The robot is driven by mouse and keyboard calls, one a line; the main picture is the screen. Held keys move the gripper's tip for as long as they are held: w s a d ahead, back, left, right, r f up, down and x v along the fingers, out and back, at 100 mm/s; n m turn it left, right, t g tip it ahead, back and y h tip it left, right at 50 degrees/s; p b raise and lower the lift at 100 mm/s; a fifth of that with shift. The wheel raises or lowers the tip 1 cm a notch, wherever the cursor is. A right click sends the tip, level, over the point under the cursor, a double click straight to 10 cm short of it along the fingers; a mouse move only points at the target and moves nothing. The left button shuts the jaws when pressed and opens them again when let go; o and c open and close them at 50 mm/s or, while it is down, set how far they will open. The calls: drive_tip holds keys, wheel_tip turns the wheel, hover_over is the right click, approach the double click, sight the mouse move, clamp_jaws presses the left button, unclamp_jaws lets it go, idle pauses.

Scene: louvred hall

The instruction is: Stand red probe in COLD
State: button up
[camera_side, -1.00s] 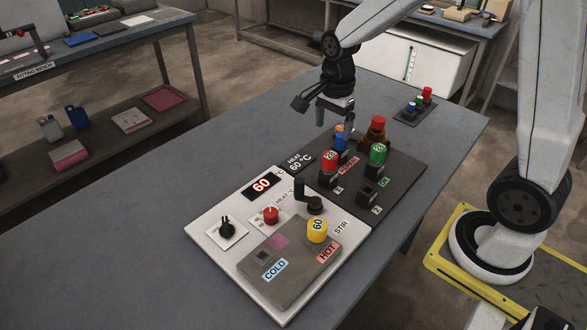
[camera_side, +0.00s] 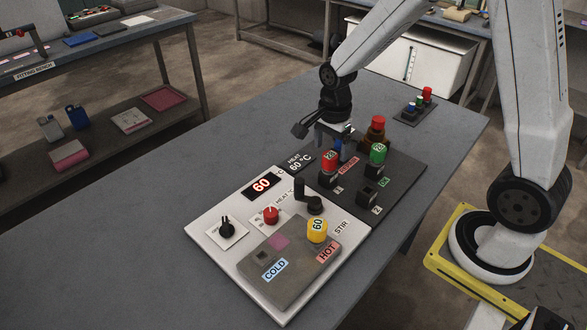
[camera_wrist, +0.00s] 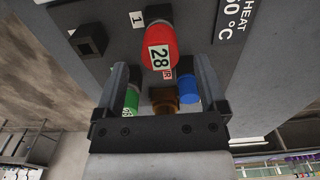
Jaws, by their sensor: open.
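The red probe (camera_side: 330,160), marked 28, stands upright in a socket at the near left of the dark rack (camera_side: 405,180). In the wrist view the red probe (camera_wrist: 161,46) lies centrally between the fingers' lines, apparently just beyond their tips. My gripper (camera_side: 334,140) is open and empty, low over the back of the rack, just behind the red probe in the side view; its fingers also show in the wrist view (camera_wrist: 161,72). The grey block (camera_side: 290,285) has an empty square hole beside the COLD label (camera_side: 275,269). A yellow probe (camera_side: 317,230), marked 60, stands by HOT.
A green probe (camera_side: 377,153) stands right of the red one. A blue probe (camera_wrist: 187,87) is close to the right finger, partly hidden in the side view. A red-topped brown post (camera_side: 377,128) stands behind. The white panel carries a black knob (camera_side: 227,228) and red knob (camera_side: 271,214).

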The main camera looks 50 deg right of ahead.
sight(330, 155)
drive_tip(key=shift+f, duration=2.05)
drive_tip(key=shift+c, duration=0.2)
clamp_jaws()
